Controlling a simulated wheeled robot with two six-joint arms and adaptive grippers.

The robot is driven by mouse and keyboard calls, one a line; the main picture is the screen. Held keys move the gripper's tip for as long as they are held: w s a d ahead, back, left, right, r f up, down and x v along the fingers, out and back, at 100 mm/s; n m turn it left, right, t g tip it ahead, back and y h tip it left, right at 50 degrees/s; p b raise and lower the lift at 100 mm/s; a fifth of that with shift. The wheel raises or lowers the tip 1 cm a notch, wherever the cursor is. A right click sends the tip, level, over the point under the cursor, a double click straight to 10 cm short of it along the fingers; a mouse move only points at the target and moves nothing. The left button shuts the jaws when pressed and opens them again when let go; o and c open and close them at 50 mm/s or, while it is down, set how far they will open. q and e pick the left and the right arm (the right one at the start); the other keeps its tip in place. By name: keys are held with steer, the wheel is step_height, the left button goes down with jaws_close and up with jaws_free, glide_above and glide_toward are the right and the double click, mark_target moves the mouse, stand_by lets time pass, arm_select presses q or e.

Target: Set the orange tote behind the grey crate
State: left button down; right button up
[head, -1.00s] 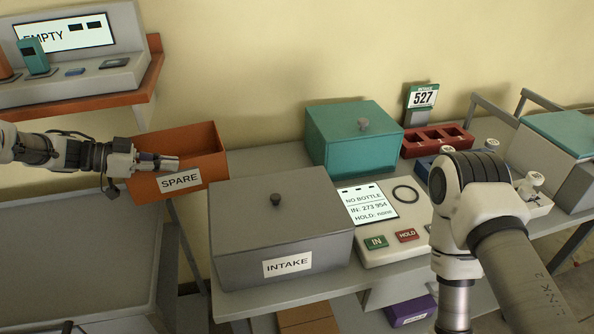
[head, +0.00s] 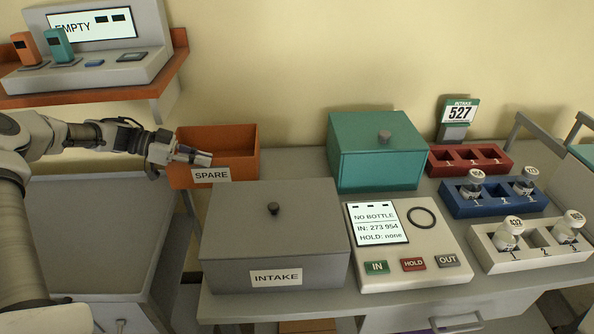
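The orange tote (head: 183,178), labelled SPARE, is open-topped and roughly level, left of the bench's back-left corner, behind and slightly left of the grey crate. My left gripper (head: 192,156) comes from the left, its fingers at the tote's front rim; it looks shut on the rim, though the finger inside is partly hidden. The tote appears held over the gap beside the bench; its underside is hidden. The grey crate (head: 275,235), lidded with a dark knob and labelled INTAKE, stands at the bench's front left. My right gripper is out of view.
A teal lidded box (head: 380,160) stands right of the bare bench strip (head: 292,162) behind the crate. A console (head: 405,265) is right of the crate. Red (head: 470,157), blue (head: 495,197) and white (head: 530,243) racks stand farther right. An orange shelf (head: 110,93) overhangs the left.

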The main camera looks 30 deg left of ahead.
mark_target(256, 164)
arm_select(q)
steer(key=d+r+b+x, duration=0.1)
steer(key=r+b+x, duration=0.1)
steer(key=x, duration=1.4)
steer(key=shift+w+d+r, duration=0.2)
steer(key=shift+w+r, duration=0.2)
steer(key=shift+w, duration=0.1)
steer(key=c, duration=1.7)
jaws_free()
steer(key=shift+s+d+f, duration=0.1)
steer(key=o, duration=0.4)
